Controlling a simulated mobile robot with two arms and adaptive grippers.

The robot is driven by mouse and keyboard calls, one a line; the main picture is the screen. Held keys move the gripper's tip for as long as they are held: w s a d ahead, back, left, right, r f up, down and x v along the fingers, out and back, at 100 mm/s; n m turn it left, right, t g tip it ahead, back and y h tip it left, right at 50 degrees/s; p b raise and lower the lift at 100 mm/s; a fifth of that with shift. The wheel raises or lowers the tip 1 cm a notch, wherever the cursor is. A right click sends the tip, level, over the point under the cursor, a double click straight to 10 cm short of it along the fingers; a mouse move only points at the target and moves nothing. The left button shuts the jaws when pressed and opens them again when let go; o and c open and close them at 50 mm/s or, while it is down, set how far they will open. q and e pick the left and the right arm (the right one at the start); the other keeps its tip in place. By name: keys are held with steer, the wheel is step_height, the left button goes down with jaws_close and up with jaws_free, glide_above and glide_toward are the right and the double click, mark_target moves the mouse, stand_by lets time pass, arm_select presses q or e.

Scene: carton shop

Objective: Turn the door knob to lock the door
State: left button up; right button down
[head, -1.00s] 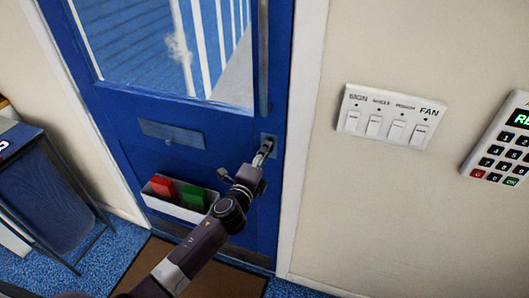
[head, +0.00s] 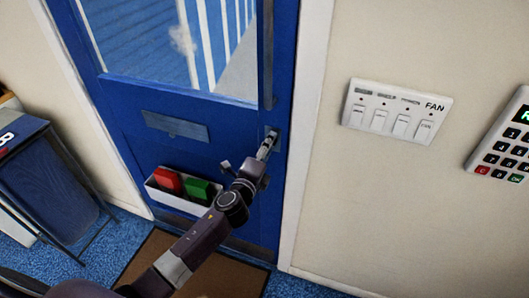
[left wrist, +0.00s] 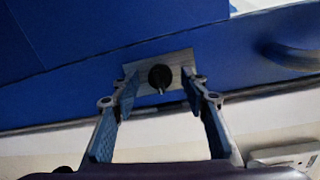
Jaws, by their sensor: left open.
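The blue door (head: 110,105) stands shut in its white frame, with a glass pane in its upper part. The door knob (left wrist: 160,76) is small and dark on a pale metal plate (left wrist: 178,60), as the left wrist view shows. My left gripper (head: 268,142) reaches the plate at the door's right edge in the head view. In the left wrist view my left gripper (left wrist: 160,88) is open, one finger on each side of the knob, with gaps between fingers and knob. Whether the fingertips touch the plate I cannot tell. My right gripper is not in view.
A white holder (head: 180,194) with a red and a green block hangs low on the door. A switch panel (head: 396,112) and a keypad (head: 503,140) are on the wall to the right. A dark bin (head: 50,185) stands left. A brown mat (head: 150,252) lies before the door.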

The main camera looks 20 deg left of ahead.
arm_select(q)
steer(key=s, duration=1.1)
steer(key=shift+s+a+r, duration=0.15)
steer(key=shift+s+r, duration=0.25)
steer(key=shift+r, duration=0.05)
steer(key=s+a+f+n+g+b, duration=0.1)
steer(key=s+f+n+g, duration=0.3)
steer(key=f, duration=0.9)
steer(key=s+a+f+n+g+y+b, duration=0.15)
steer(key=s+f, duration=0.45)
steer(key=f, duration=0.8)
steer(key=s+a+f+n+g+h, duration=0.15)
steer(key=s+f+n+g, duration=0.35)
steer(key=f, duration=0.8)
steer(key=s+f+n+g, duration=0.1)
steer(key=s+f+n, duration=0.1)
steer(key=s+f, duration=0.4)
steer(key=s+f+n+g+b, duration=0.1)
steer(key=s+f, duration=0.5)
steer(key=s, duration=1)
steer(key=s+d+f+n+g+b, duration=0.1)
steer(key=s+f+n+g, duration=0.2)
steer(key=s, duration=0.8)
step_height(320, 180, down, 4)
steer(key=shift+n+y, duration=0.3)
steer(key=shift+n, duration=0.65)
